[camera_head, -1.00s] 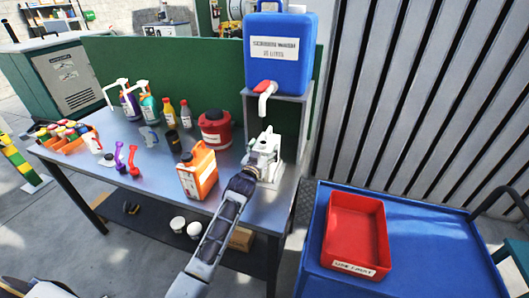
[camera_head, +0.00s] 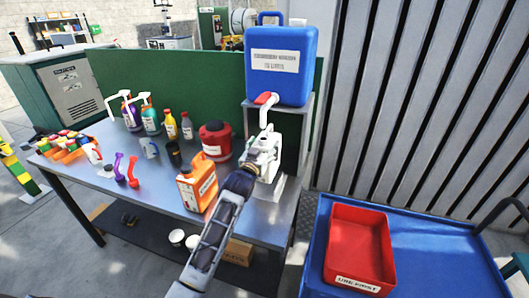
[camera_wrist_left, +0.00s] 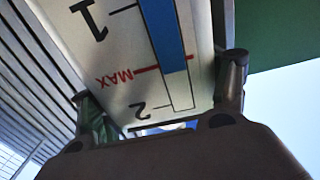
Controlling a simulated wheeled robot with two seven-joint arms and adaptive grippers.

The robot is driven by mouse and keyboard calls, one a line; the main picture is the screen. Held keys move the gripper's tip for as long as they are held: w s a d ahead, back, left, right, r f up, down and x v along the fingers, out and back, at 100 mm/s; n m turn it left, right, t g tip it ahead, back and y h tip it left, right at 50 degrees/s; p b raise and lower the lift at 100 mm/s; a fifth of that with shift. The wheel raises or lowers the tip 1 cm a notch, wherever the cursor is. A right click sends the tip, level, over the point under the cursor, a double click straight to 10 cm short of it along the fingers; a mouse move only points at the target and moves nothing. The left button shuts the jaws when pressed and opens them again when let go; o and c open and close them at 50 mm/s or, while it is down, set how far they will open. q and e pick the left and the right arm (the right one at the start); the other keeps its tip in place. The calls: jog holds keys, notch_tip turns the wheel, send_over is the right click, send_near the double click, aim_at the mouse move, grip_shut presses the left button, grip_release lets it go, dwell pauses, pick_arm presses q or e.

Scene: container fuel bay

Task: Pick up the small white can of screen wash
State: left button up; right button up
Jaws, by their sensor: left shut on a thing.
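The small white can (camera_head: 265,152) stands upright at the right end of the steel bench, below the tap of the blue drum. My left gripper (camera_head: 248,168) is shut on it from the front. In the left wrist view the can's white face (camera_wrist_left: 120,50) sits between the two fingers (camera_wrist_left: 160,100). Its printed scale appears upside down, and the blue level strip (camera_wrist_left: 165,35) reaches about the MAX line. A white base (camera_head: 276,187) shows below the can; whether they touch I cannot tell. My right gripper is out of view.
The blue drum (camera_head: 281,75) with its red-handled tap (camera_head: 265,99) is right above. An orange jug (camera_head: 197,185) and a red can (camera_head: 215,141) stand left. A red tray (camera_head: 360,245) lies on a blue cart (camera_head: 420,235) with bare room beside it.

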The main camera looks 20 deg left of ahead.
pick_arm(q)
jog(key=s+b, duration=0.2)
jog(key=s, duration=1.7)
jog(key=shift+a+r, duration=0.25)
jog(key=shift+a, duration=0.1)
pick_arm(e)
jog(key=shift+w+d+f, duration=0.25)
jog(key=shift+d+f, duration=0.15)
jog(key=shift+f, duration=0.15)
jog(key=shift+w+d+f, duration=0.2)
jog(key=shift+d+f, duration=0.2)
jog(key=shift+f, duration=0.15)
pick_arm(q)
jog(key=shift+s, duration=0.1)
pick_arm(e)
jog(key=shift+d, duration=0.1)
